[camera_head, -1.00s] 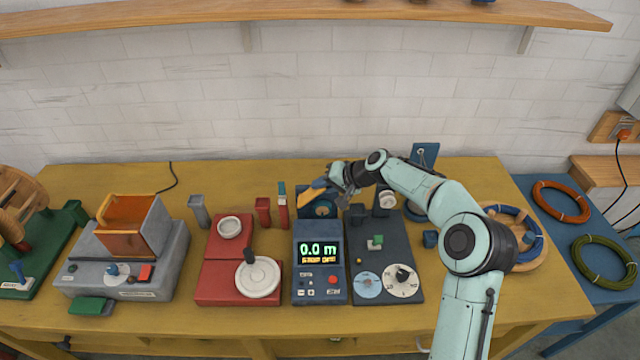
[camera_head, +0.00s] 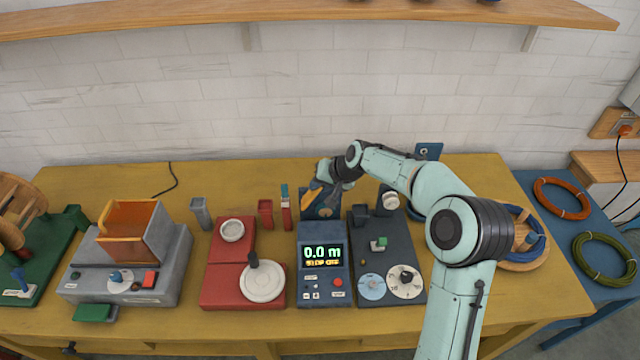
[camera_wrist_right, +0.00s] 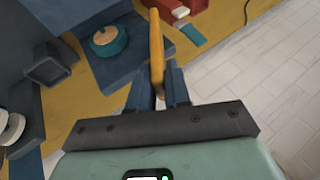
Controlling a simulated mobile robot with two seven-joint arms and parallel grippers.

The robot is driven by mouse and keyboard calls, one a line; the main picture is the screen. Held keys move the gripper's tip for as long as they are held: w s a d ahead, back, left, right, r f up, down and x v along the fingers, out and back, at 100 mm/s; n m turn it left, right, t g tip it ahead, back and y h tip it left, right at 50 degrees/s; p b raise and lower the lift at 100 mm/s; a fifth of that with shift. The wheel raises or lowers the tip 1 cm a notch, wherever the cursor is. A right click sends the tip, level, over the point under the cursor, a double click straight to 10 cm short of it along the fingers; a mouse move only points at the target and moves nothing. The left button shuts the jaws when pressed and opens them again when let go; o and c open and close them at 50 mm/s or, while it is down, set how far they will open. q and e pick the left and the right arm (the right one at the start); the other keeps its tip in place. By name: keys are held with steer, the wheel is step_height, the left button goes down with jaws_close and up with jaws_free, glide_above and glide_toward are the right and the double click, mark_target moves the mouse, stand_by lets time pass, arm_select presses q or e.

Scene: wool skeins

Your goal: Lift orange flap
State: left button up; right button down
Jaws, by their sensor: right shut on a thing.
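The orange flap (camera_head: 312,194) stands tilted up steeply at the back of the blue meter unit, above its dark blue block (camera_head: 327,212). In the right wrist view the flap (camera_wrist_right: 156,44) is a narrow orange strip seen nearly edge-on, its near end between the two dark fingers. My right gripper (camera_head: 322,181) is shut on the flap; it also shows in the wrist view (camera_wrist_right: 158,82). A round teal and tan part (camera_wrist_right: 108,40) sits exposed on the blue block beside the flap. My left gripper is not in view.
The blue unit's display (camera_head: 322,254) reads 0.0 m. A red base with a white crank wheel (camera_head: 262,282) stands left, a dark panel with dials (camera_head: 388,262) right. A slim red post (camera_head: 286,212) stands close left of the flap. A wall is behind.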

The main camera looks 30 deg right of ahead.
steer(key=c, duration=1.4)
jaws_free()
steer(key=shift+a, duration=0.15)
steer(key=shift+c, duration=0.2)
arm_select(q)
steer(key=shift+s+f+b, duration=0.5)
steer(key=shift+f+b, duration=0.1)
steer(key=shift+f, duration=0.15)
arm_select(e)
steer(key=v, duration=1.3)
steer(key=shift+s, duration=0.1)
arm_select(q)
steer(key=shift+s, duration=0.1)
